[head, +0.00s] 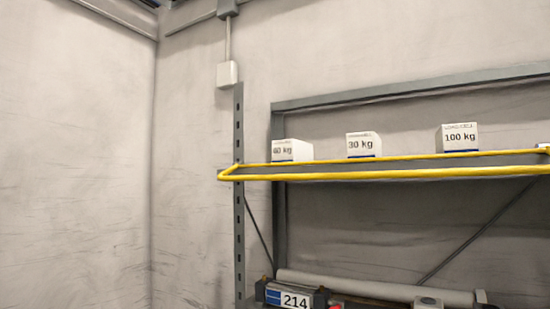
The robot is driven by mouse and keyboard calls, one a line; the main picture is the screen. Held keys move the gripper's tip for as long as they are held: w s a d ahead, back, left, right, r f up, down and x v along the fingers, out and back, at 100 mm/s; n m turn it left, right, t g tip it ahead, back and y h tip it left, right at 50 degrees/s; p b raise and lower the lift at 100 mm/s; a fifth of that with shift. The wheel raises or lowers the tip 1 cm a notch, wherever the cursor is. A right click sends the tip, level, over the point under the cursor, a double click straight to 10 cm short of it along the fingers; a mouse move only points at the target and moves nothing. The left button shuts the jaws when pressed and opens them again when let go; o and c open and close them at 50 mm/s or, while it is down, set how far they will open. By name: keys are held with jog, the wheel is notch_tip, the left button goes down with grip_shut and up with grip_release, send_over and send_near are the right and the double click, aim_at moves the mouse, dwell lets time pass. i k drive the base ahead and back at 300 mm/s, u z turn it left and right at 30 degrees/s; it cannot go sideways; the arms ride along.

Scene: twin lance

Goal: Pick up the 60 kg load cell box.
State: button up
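Three white load cell boxes stand apart on the upper shelf (400,174) in the head view. The left box (292,150) has a label ending in "0 kg"; its first digit is hard to read and could be a 6 or a 4. The middle box (363,145) reads 30 kg. The right box (460,138) reads 100 kg. The yellow shelf edge runs just below the boxes. My gripper is not in view.
A grey slotted upright (239,200) stands at the shelf's left end. A lower level holds a device marked 214 (294,299) and a long grey cylinder (385,288). Another small item (543,147) is cut off at the right edge. Bare wall fills the left.

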aim_at(290, 150)
jog(key=z, duration=0.15)
jog(key=i, duration=0.9)
jog(key=z, duration=0.45)
